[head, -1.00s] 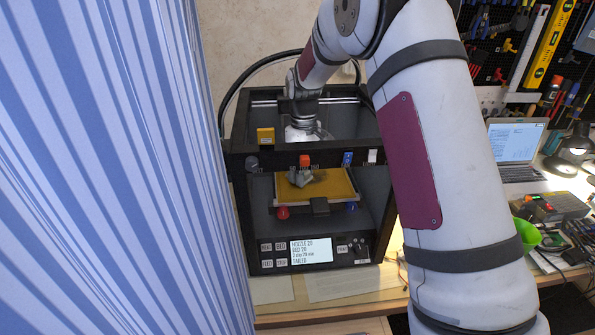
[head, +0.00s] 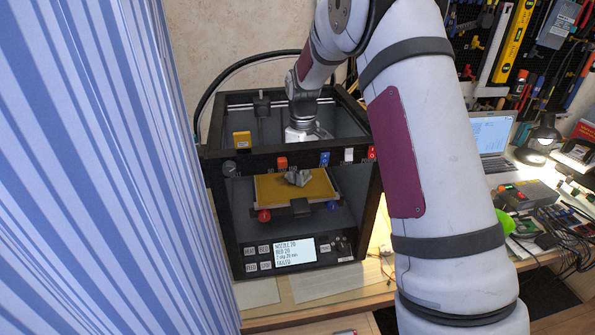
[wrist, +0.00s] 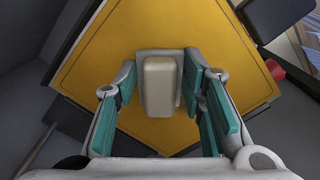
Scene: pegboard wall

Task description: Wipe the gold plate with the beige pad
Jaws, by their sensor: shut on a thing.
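The gold plate (head: 268,193) lies flat inside the black printer frame. It fills much of the wrist view as a tilted yellow square (wrist: 160,28). My gripper (head: 297,177) reaches down through the open top of the frame and is over the middle of the plate. In the wrist view its teal-padded fingers are shut on the beige pad (wrist: 158,86), a small upright block with a grey part behind it. In the head view the pad is hidden by the gripper. I cannot tell whether the pad touches the plate.
The black printer frame (head: 226,210) surrounds the plate, with a top bar, side posts and a front screen (head: 281,253). A red knob (head: 264,216) and a blue knob (head: 332,206) sit at the plate's front corners. A blue striped curtain (head: 90,170) stands close on the left.

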